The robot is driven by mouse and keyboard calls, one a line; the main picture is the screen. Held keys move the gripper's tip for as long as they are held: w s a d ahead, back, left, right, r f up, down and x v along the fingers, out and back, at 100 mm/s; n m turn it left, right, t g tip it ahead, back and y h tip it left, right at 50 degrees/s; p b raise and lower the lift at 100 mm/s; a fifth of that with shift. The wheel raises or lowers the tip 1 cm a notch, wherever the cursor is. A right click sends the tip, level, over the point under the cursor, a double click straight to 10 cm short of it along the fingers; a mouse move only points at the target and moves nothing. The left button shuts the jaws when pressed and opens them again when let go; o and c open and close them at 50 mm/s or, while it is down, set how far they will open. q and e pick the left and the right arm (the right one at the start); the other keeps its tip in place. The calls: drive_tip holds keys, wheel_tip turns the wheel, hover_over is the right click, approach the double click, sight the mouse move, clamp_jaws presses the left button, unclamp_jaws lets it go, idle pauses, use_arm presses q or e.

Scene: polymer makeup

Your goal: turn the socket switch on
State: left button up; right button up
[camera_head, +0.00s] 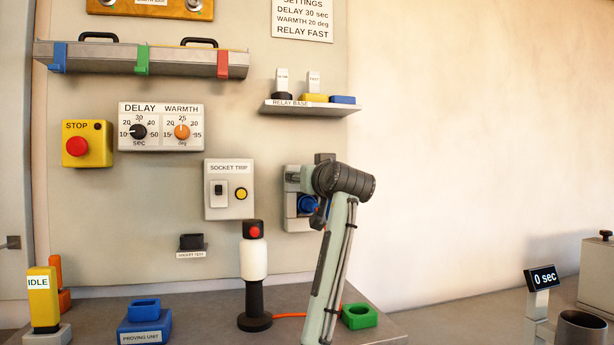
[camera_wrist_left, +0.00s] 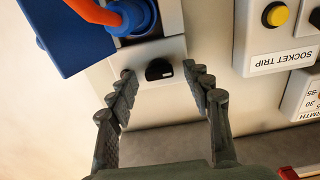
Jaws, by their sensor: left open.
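The socket (camera_head: 291,222) is a grey box on the wall panel, partly hidden by my left arm in the head view. A blue plug (camera_head: 307,204) sits in it, also seen in the left wrist view (camera_wrist_left: 132,16) with an orange cable. The socket switch (camera_wrist_left: 159,70) is a small black knob with a white mark, on the grey face beside the plug. My left gripper (camera_wrist_left: 158,68) is open, its fingertips on either side of the switch with gaps visible. Contact cannot be told. The switch is hidden in the head view. My right gripper is out of view.
The socket trip box (camera_head: 229,188) with a yellow button is left of the socket. The relay shelf (camera_head: 310,108) is above it. A black-and-white tester with a red top (camera_head: 254,262) stands on the bench, near a green block (camera_head: 359,316).

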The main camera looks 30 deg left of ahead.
use_arm(q)
drive_tip(key=shift+c, duration=0.2)
clamp_jaws()
drive_tip(key=shift+m, duration=0.4)
drive_tip(key=m, duration=1.2)
drive_tip(key=shift+w+d+f+m, duration=0.1)
drive_tip(key=shift+m, duration=0.3)
drive_tip(key=m, duration=0.4)
drive_tip(key=shift+m, duration=0.4)
